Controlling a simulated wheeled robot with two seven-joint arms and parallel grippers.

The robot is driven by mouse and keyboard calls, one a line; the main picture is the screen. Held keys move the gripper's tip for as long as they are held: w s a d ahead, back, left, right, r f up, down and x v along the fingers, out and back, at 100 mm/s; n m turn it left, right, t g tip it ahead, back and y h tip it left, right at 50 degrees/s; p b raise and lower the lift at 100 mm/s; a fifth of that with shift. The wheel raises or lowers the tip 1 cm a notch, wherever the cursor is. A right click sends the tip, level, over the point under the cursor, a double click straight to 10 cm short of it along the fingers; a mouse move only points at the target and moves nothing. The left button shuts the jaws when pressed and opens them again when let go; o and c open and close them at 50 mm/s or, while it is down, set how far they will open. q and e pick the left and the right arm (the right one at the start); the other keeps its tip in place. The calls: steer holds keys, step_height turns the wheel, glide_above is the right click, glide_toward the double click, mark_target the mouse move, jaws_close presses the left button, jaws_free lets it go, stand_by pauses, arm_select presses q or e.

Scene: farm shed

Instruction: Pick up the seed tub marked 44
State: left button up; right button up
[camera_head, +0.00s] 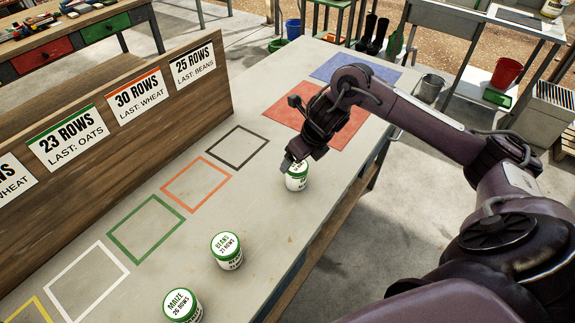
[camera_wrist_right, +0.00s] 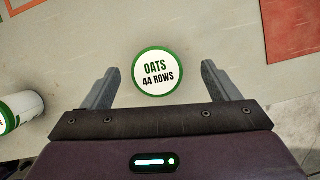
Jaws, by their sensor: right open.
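The tub marked "OATS 44 ROWS" (camera_wrist_right: 158,73) shows in the right wrist view as a round white lid with a green rim. In the head view this tub (camera_head: 297,180) stands upright on the bench, partly hidden by my right gripper (camera_head: 292,160). In the right wrist view my right gripper (camera_wrist_right: 160,82) is open, with one finger on each side of the tub and visible gaps between. My left gripper is in neither view.
A tub marked beans, 21 rows (camera_head: 227,250) and one marked maize, 26 rows (camera_head: 182,305) stand nearer on the bench (camera_head: 185,244). Coloured outlined squares, such as the green one (camera_head: 147,230), run along the wooden board (camera_head: 120,120). A red mat (camera_head: 292,107) lies beyond.

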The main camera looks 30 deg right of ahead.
mark_target(298, 166)
steer(key=shift+f, duration=0.45)
steer(key=shift+s+a+f+p, duration=0.1)
steer(key=shift+a+f+p, duration=0.05)
steer(key=shift+f+p, duration=0.35)
steer(key=shift+s+a+f+p, duration=0.1)
steer(key=shift+f+p, duration=0.2)
steer(key=shift+f, duration=0.25)
steer(key=x, duration=0.3)
steer(key=shift+w+r, duration=0.1)
steer(key=shift+w, duration=0.15)
steer(key=shift+w+f, duration=0.1)
steer(key=shift+f, duration=0.15)
steer(key=shift+c, duration=0.4)
steer(key=c, duration=1)
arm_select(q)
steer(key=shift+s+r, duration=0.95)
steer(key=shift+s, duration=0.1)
arm_select(e)
steer(key=shift+c, duration=0.3)
steer(key=shift+r, duration=0.15)
